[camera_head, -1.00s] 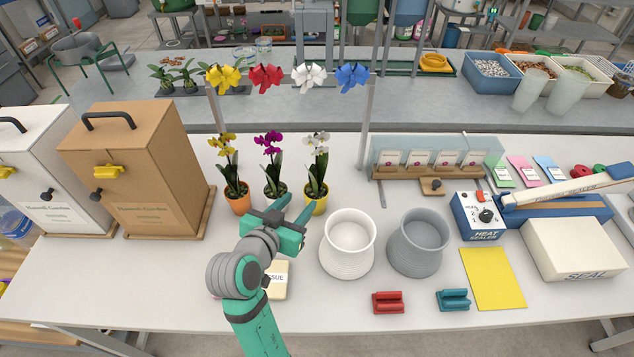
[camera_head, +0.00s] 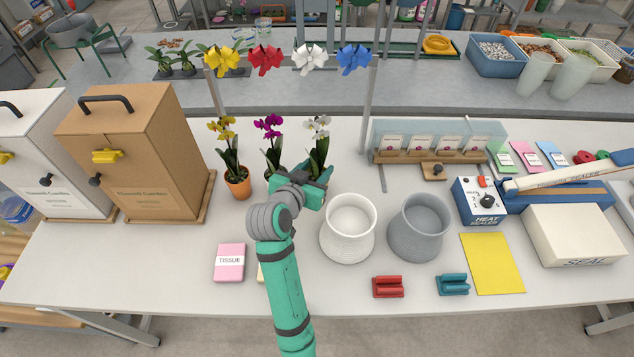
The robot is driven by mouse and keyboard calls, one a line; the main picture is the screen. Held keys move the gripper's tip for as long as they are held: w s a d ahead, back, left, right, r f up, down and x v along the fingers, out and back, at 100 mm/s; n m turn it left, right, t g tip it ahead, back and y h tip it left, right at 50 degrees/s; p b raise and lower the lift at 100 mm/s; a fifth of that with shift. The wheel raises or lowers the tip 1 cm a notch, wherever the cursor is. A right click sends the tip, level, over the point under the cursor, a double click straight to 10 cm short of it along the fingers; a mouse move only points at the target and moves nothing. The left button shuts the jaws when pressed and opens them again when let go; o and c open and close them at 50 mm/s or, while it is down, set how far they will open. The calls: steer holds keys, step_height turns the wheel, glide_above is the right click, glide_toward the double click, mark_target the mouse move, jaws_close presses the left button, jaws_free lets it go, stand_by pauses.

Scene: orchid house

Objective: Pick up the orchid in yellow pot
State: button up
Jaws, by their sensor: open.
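The white-flowered orchid (camera_head: 317,126) stands upright at the right of a row of three orchids on the bench. Its yellow pot, clear to see in the earlier frame, is now largely hidden behind my gripper (camera_head: 318,180). My gripper is open and lies at the pot in the picture, below the flowers. I cannot tell whether the fingers are around the pot or touching it. The purple orchid (camera_head: 270,127) stands just left, its pot partly covered by my wrist. The yellow-flowered orchid (camera_head: 223,130) in an orange pot (camera_head: 238,187) is further left.
A white ribbed pot (camera_head: 347,235) and a grey pot (camera_head: 418,235) stand close to the right of my arm. A pink tissue pack (camera_head: 230,262) lies left of it. A brown cabinet (camera_head: 140,155) stands at left. Coloured bows (camera_head: 310,57) hang above the orchids.

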steer(key=shift+w+d+f, duration=0.1)
steer(key=shift+w, duration=0.15)
jaws_close()
